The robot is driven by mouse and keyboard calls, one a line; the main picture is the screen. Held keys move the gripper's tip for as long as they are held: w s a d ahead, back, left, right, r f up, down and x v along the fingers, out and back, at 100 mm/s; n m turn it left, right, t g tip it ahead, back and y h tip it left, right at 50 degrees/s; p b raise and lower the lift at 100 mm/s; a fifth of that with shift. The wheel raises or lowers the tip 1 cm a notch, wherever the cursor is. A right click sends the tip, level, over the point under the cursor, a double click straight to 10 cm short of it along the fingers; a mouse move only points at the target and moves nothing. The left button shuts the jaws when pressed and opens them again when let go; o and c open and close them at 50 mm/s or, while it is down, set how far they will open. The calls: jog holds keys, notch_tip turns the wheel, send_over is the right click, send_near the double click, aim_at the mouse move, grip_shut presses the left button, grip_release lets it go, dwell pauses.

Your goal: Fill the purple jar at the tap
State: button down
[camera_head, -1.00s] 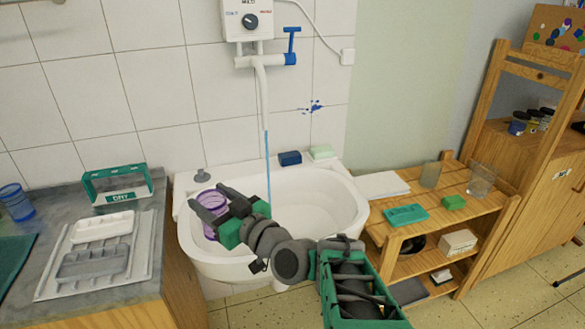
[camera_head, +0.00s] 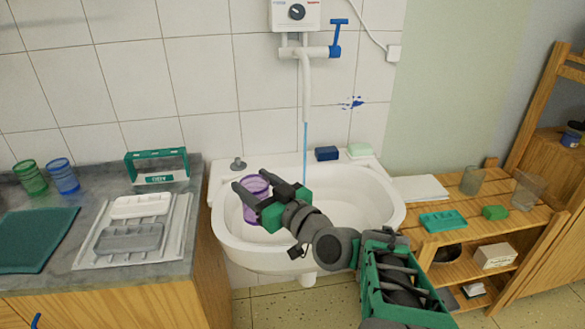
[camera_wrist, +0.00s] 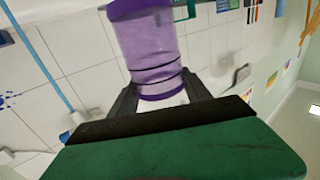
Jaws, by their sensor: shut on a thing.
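The see-through purple jar (camera_head: 252,207) is held over the left side of the white sink (camera_head: 380,222). My gripper (camera_head: 250,193) is shut on it. In the wrist view the jar (camera_wrist: 148,50) sits between my fingers (camera_wrist: 160,98), its purple band at the picture's top edge. The tap (camera_head: 306,85) hangs from the wall above the sink, and a thin blue stream of water (camera_head: 305,150) runs down from its spout. The stream falls to the right of the jar, apart from it. I cannot tell whether the jar holds any water.
A dark blue block (camera_head: 327,153) and a pale green one (camera_head: 360,150) lie on the sink's back rim. The left counter holds a drying tray (camera_head: 85,258), a green holder (camera_head: 157,180) and two cups (camera_head: 63,177). A wooden shelf (camera_head: 455,233) stands close on the right.

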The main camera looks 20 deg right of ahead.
jog(key=w+d+b, duration=0.2)
jog(key=w+d, duration=0.5)
jog(key=d, duration=0.3)
jog(key=w+d+b, duration=0.3)
jog(key=w+d, duration=0.3)
jog(key=d, duration=0.3)
jog(key=shift+w+d, duration=0.35)
dwell(0.9)
dwell(4.8)
